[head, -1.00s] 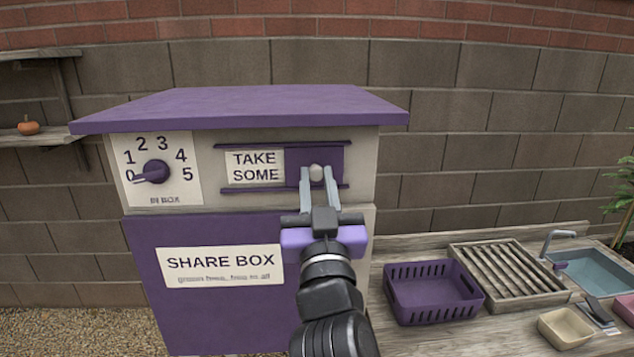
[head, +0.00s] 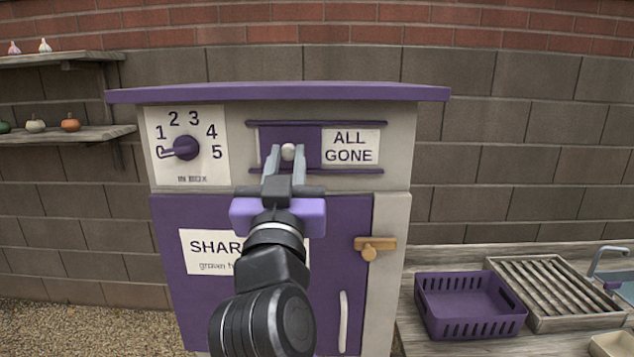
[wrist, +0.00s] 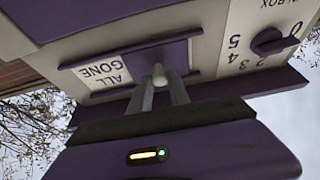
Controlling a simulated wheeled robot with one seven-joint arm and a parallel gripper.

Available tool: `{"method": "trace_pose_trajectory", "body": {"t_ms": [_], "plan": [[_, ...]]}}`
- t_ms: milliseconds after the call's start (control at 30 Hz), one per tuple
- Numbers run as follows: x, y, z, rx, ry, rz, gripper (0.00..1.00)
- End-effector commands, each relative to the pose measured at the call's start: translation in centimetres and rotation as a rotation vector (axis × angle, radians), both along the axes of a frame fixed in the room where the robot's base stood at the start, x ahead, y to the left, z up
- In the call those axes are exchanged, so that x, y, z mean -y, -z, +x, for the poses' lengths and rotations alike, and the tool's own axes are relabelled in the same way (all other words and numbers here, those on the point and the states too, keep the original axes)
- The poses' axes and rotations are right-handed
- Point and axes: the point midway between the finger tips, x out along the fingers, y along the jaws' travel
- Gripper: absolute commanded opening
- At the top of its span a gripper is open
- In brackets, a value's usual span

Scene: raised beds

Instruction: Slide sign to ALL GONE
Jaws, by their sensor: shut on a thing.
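The purple sliding cover (head: 308,150) sits at the left end of its rails on the share box (head: 400,215). To its right the white sign panel (head: 350,147) reads ALL GONE; the left part of the sign is covered. My gripper (head: 286,156) is shut on the cover's pale round knob (head: 288,151). In the wrist view the knob (wrist: 159,75) is between my fingertips, and the ALL GONE panel (wrist: 108,72) shows upside down beside the cover.
A number dial (head: 186,148) left of the sign points at 0. A wooden latch (head: 374,247) and pale handle (head: 343,322) are on the door below. A purple basket (head: 470,303) and slatted tray (head: 552,290) stand on the bench at right.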

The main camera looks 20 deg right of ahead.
Motion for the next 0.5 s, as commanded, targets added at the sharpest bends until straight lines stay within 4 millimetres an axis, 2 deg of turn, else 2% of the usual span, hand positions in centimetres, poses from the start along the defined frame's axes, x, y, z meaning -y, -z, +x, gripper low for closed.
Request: {"method": "trace_pose_trajectory", "body": {"t_ms": [133, 500], "plan": [[-1.3, 0.3, 0.4, -0.003, 0.0, 0.001, 0.0], [-1.7, 0.1, 0.5, -0.003, -0.005, 0.0, 0.0]]}}
